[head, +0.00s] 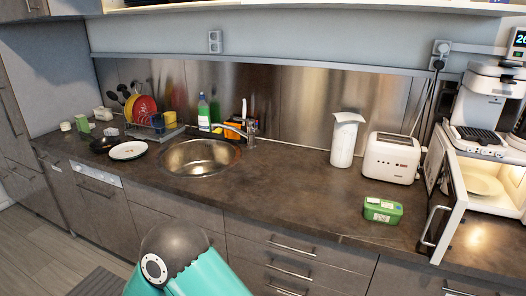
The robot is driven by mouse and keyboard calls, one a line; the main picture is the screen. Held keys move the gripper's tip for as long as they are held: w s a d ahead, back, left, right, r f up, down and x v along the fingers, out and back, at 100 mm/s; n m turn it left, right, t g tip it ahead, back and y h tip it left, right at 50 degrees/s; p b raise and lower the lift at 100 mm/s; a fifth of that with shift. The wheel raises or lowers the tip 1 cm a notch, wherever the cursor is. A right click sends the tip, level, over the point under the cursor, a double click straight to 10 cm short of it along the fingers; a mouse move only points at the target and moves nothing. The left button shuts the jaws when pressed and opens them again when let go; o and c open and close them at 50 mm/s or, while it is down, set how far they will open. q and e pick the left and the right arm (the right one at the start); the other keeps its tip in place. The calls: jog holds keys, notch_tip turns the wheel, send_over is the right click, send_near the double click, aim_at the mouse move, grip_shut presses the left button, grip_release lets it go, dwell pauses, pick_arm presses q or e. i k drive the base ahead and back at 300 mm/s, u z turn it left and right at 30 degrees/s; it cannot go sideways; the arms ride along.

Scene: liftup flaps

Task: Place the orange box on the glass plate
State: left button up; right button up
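A small orange item (232,130) stands at the back of the counter behind the sink tap, which partly hides it. I cannot tell clearly whether it is a box. A pale round glass plate (482,185) lies inside the lit microwave at the far right. The microwave door (447,210) is open and stands out toward the front. Neither of my grippers shows; only a teal and dark link of my arm is in view at the bottom, left of centre.
A green box (382,210) sits on the counter in front of the white toaster (391,158). A white canister (345,140) stands left of the toaster. The sink (200,158), a white plate (128,150) and a dish rack (160,131) are left. The middle counter is clear.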

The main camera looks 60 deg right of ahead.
aim_at(468, 178)
jog(key=z, duration=0.45)
jog(key=k, duration=0.45)
jog(key=z, duration=1.05)
